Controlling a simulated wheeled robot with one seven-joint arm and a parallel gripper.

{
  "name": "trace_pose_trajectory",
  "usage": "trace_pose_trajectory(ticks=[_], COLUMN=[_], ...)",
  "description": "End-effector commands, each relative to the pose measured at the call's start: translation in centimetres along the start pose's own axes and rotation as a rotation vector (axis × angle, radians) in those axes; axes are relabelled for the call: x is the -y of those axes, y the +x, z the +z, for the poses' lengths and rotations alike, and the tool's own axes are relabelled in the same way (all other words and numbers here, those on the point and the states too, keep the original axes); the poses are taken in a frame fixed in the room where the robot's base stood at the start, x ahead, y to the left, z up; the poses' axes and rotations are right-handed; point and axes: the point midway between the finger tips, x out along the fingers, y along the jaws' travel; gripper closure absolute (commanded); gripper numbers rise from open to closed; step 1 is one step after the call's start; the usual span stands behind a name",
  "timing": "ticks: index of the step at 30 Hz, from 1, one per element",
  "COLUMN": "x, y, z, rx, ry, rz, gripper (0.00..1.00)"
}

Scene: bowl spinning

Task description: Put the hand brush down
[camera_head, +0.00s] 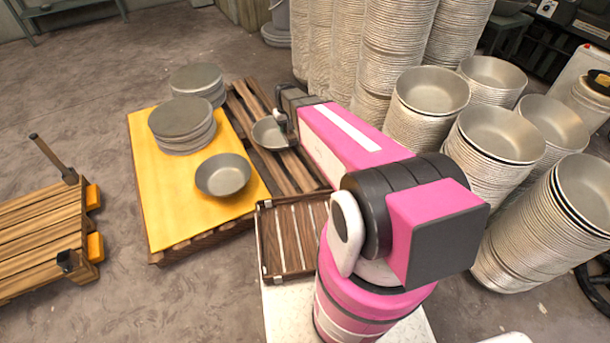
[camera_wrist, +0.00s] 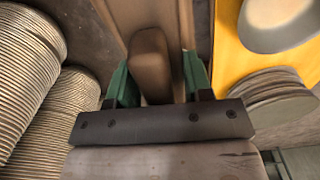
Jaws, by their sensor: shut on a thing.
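In the wrist view, the hand brush shows as a brown, rounded wooden piece (camera_wrist: 152,62) between the two green fingers of my gripper (camera_wrist: 157,82). The fingers are shut on it. Its bristles cannot be made out. In the head view, my gripper (camera_head: 286,122) is at the far end of my pink arm, above the dark wooden slats behind the yellow-topped pallet's right side. The brush cannot be told apart from the gripper there.
A small metal bowl (camera_head: 268,134) is close beside my gripper. The yellow-topped pallet (camera_head: 165,215) bears a single bowl (camera_head: 223,175) and stacked discs (camera_head: 182,125). A slatted wooden tray (camera_head: 292,240) is nearer. Tall bowl stacks (camera_head: 425,115) crowd the right.

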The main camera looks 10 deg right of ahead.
Motion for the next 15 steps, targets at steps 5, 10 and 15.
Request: trace_pose_trajectory(ticks=[5,10,15], x=[1.4,2.6,3.2], y=[7.6,13.2,16.3], z=[-0.1,0.5,1.1], rx=[0.005,0.003,0.001], ry=[-0.039,-0.069,-0.085], rz=[-0.001,0.0,0.0], gripper=[0.73,0.73,0.73])
